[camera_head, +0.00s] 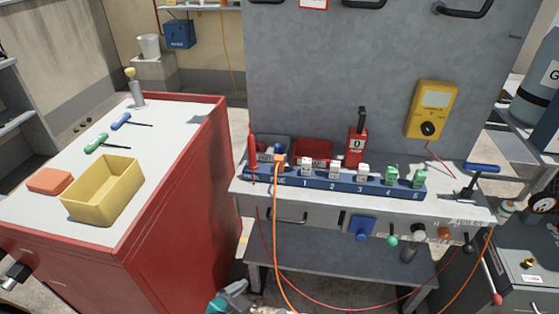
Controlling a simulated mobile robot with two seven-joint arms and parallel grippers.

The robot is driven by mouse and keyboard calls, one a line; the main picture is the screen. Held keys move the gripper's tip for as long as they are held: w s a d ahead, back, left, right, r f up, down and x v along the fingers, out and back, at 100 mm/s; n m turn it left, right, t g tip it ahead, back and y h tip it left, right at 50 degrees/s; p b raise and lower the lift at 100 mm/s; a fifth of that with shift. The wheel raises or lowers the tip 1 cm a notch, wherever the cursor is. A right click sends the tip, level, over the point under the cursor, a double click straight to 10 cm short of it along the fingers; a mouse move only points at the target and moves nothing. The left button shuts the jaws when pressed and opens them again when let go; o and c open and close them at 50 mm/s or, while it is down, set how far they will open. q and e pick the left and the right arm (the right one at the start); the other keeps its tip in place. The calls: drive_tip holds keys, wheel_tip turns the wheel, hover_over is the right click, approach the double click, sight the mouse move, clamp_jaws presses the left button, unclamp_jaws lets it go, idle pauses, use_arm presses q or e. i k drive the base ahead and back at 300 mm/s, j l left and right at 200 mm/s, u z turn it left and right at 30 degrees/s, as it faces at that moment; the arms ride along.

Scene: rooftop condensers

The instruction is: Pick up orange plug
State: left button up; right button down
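The orange plug (280,159) sits upright at the left end of the blue numbered socket strip (326,185) on the grey bench. An orange cable (277,235) runs from it down over the bench front. White plugs stand to its right, then green plugs (391,174). No gripper fingers can be made out, and nothing is seen touching the orange plug. A small grey and teal part (232,299) shows at the bottom edge, cut off; I cannot tell what it is.
A red probe (252,152) stands just left of the plug. A red padlock-like block (357,146) and yellow meter (433,110) are behind the strip. The red cabinet (180,210) at left carries a yellow tray (103,187). A thin red lead hangs below the bench.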

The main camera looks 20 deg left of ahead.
sight(280, 158)
drive_tip(key=z, duration=1.25)
drive_tip(key=u, duration=2.05)
